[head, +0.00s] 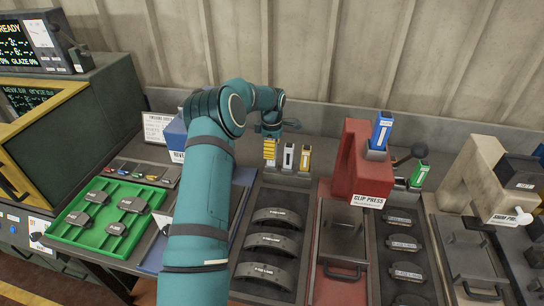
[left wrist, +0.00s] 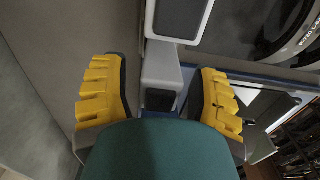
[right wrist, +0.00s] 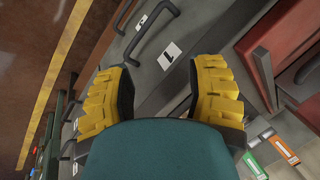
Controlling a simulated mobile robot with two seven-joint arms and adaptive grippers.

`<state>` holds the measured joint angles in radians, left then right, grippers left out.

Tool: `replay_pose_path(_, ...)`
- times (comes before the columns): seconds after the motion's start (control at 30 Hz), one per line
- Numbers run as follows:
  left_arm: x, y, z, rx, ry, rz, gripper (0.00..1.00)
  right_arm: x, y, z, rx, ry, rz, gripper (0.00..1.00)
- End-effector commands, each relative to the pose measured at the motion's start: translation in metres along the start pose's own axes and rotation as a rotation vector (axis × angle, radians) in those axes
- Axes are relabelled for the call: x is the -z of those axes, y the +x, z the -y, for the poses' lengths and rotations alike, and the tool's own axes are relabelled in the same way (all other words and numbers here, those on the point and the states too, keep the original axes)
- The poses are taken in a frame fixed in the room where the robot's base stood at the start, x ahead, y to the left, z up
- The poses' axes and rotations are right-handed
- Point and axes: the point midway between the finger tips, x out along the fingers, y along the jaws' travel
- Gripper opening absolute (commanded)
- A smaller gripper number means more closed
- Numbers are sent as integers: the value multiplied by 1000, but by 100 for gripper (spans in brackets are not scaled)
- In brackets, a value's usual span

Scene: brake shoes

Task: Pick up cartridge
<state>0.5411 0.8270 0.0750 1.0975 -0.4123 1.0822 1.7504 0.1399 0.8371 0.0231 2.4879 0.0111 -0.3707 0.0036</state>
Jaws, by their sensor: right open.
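A white cartridge (head: 288,158) and an orange cartridge (head: 305,159) stand upright behind the curved brake shoes. A blue cartridge (head: 381,131) stands on top of the red clip press, and a green cartridge (head: 419,174) stands to its right. My left gripper (head: 270,150) points down just left of the white cartridge. In the left wrist view my left gripper (left wrist: 162,98) is open, with a pale grey block with a dark end showing between and beyond its fingers; contact cannot be told. My right gripper (right wrist: 160,95) is open and empty, outside the head view.
The red clip press (head: 352,160) and a beige press (head: 475,175) rise on the bench at the right. A green tray (head: 75,230) with several pads lies at the left. Curved brake shoes (head: 270,243) fill a tray in the middle. A wall closes the back.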

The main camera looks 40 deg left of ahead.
Motion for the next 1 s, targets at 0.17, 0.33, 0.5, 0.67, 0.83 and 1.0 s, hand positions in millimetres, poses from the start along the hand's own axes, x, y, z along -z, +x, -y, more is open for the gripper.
replay_pose_path(0.17, 0, 0, 0, 0, 0, 0, 0, 0, 0, 0, 0, 0, 0, 54)
replay_pose_path(0.33, 0, 0, 0, 1, 0, 0, 0, 0, 0, 0, 0, 0, 0, 54)
replay_pose_path(0.5, 0, 0, 0, 1, 0, 0, 0, 0, 0, 0, 0, 0, 0, 54)
replay_pose_path(0.67, 0, -6, 0, -1, 1, 0, 0, 0, 0, 0, 0, 0, 0, 54)
replay_pose_path(0.83, 0, -34, -1, -5, 0, 0, 0, 0, 0, 0, 0, 0, 0, 54)
replay_pose_path(1.0, 0, -68, -1, -4, 0, -1, 0, 0, -1, 0, 0, 0, 0, 54)
